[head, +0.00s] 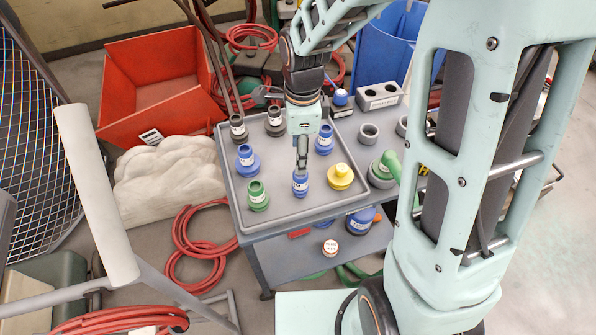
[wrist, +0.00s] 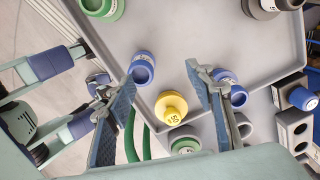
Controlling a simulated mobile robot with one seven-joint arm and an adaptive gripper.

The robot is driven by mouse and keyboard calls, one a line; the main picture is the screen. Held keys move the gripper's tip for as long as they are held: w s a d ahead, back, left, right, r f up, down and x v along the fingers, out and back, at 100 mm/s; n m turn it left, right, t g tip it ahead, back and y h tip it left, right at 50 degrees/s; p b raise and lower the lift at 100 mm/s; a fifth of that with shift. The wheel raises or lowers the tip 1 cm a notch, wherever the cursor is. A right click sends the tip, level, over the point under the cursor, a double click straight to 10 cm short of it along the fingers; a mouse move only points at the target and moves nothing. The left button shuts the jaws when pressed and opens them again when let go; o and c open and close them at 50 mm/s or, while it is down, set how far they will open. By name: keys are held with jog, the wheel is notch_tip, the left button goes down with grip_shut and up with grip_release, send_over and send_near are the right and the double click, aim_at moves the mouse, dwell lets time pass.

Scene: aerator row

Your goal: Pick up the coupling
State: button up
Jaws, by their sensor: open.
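Several couplings stand on the grey tray (head: 240,212); I cannot tell which one the task means. A blue coupling (head: 300,186) at the front middle is below my gripper (head: 302,165) and shows in the wrist view (wrist: 142,69). A yellow stepped coupling (head: 340,176) is right of it, and shows between the fingers in the wrist view (wrist: 171,108). Other blue ones (head: 247,160) (head: 324,141), a green one (head: 258,196) and dark grey ones (head: 238,128) (head: 275,123) stand around. My gripper (wrist: 160,78) is open and empty, pointing down.
Right of the tray are grey rings (head: 368,134), a grey block with holes (head: 378,97) and a green-topped fitting (head: 384,170). The tray sits on a cart with a lower shelf (head: 335,262). A red bin (head: 155,85), a pale stone (head: 170,180) and red hose (head: 190,250) lie left.

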aim_at(300, 186)
jog(key=shift+s+d, duration=0.25)
jog(key=shift+s, duration=0.8)
notch_tip(300, 186, down, 5)
jog(key=shift+s+r, duration=0.1)
jog(key=shift+s+a+f+b, duration=0.1)
jog(key=shift+f+b, duration=0.1)
jog(key=shift+f, duration=1.25)
jog(key=shift+s+a+f+b, duration=0.1)
jog(key=shift+f+b, duration=0.1)
jog(key=shift+f, duration=1.2)
jog(key=shift+c, duration=0.3)
grip_shut()
